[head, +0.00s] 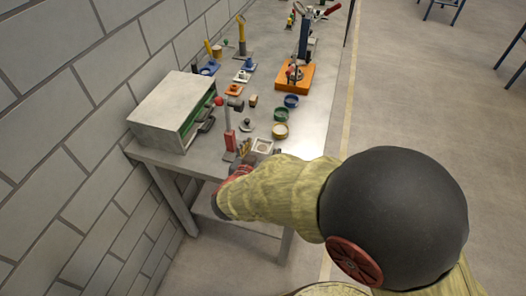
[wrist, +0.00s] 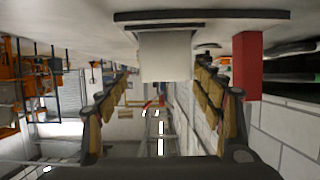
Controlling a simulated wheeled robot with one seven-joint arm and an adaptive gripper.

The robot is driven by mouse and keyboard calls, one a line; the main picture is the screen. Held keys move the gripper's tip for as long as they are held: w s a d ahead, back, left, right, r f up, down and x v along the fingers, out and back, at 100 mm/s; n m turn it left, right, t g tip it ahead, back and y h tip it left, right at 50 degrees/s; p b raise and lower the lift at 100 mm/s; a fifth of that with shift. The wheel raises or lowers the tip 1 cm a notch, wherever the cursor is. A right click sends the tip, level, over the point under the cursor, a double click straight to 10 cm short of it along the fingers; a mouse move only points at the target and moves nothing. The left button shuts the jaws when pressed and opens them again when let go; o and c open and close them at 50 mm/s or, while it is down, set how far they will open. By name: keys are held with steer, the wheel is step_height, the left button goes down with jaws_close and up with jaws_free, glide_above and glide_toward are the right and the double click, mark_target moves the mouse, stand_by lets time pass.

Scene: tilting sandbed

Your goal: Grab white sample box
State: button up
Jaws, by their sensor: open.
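The white sample box (head: 262,146) sits near the front end of the bench, just past my gripper (head: 243,152). In the wrist view the picture is upside down, with the bench top above. There the white box (wrist: 165,58) is a pale block on a dark flat base. My gripper's fingers (wrist: 164,84) stand apart, one to the left and one to the right of the box in the picture. Nothing is held. I cannot tell how far the fingertips are from the box. My sleeve hides part of the hand in the head view.
A grey cabinet (head: 170,105) stands by the wall. Round dishes (head: 281,130) and an orange tray (head: 294,78) lie farther back.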

mark_target(265, 143)
steer(key=b+x, duration=0.1)
steer(key=x, duration=0.1)
steer(key=b+x, duration=0.1)
steer(key=x, duration=0.1)
steer(key=b+x, duration=0.1)
steer(key=x, duration=0.1)
steer(key=shift+w+a+f, duration=0.2)
steer(key=shift+a, duration=0.1)
steer(key=shift+w+d, duration=0.1)
steer(key=shift+w, duration=0.3)
steer(key=shift+c, duration=0.5)
steer(key=c, duration=1.4)
steer(key=shift+r, duration=0.15)
steer(key=shift+c, duration=0.2)
